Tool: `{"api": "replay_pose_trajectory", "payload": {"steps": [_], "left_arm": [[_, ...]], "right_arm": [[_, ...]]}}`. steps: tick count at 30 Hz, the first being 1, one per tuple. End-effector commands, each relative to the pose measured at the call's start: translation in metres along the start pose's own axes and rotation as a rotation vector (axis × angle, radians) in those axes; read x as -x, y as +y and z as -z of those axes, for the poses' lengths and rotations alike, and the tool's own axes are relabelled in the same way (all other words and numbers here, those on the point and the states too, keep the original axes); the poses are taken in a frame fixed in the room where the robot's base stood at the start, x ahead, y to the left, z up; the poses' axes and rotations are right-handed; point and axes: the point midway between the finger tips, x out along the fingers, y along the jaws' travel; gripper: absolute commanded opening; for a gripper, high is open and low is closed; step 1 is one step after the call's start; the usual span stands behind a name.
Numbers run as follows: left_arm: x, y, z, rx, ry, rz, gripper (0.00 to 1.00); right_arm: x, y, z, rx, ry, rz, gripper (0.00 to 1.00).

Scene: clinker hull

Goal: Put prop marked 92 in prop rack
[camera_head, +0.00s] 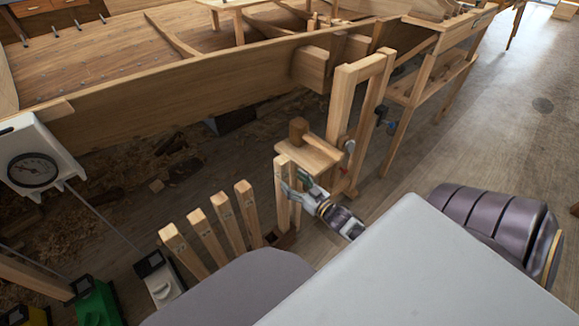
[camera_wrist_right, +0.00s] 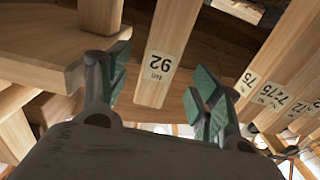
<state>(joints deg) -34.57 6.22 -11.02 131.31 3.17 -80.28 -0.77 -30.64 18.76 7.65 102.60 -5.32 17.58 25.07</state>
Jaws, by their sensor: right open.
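The prop marked 92 (camera_wrist_right: 162,65) is a pale wooden post with a white number label. In the wrist view it lies between the spread green-padded fingers of my right gripper (camera_wrist_right: 158,78), with a gap on each side. In the head view my right gripper (camera_head: 300,186) is beside an upright post (camera_head: 281,192), which appears to be this prop. Its foot is near a brown block (camera_head: 287,239), which may be part of the prop rack; most of that is hidden by my own body. Several similar posts (camera_head: 228,220) stand in a row to the left. My left gripper is not in view.
A wooden stand with a small shelf (camera_head: 316,152) and a mallet (camera_head: 299,130) rises just behind my right gripper. The planked hull (camera_head: 180,90) is beyond. Open floor lies at right.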

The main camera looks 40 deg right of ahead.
Motion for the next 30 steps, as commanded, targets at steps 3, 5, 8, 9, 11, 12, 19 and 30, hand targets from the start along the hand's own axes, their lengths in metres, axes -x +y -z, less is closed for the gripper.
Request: {"api": "replay_pose_trajectory", "payload": {"steps": [3,5,8,9,11,12,19,30], "left_arm": [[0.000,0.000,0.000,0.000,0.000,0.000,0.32],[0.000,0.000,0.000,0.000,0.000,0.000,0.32],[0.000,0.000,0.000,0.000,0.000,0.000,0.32],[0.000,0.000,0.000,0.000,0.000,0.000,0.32],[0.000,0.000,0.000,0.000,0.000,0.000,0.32],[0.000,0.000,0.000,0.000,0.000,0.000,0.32],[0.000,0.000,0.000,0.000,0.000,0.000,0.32],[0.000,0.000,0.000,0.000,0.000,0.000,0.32]], "right_arm": [[0.012,0.000,0.000,0.000,-0.001,0.000,0.65],[0.018,0.000,0.000,0.000,0.000,0.000,0.65],[0.027,0.000,0.000,0.000,-0.001,-0.001,0.65],[0.030,0.000,-0.001,-0.001,-0.002,-0.001,0.65],[0.035,0.000,0.000,-0.001,-0.001,0.000,0.65],[0.039,0.000,0.000,-0.001,0.000,0.000,0.65],[0.051,0.000,0.000,0.000,0.000,0.000,0.65],[0.053,0.000,0.001,0.000,0.001,0.000,0.65]]}}
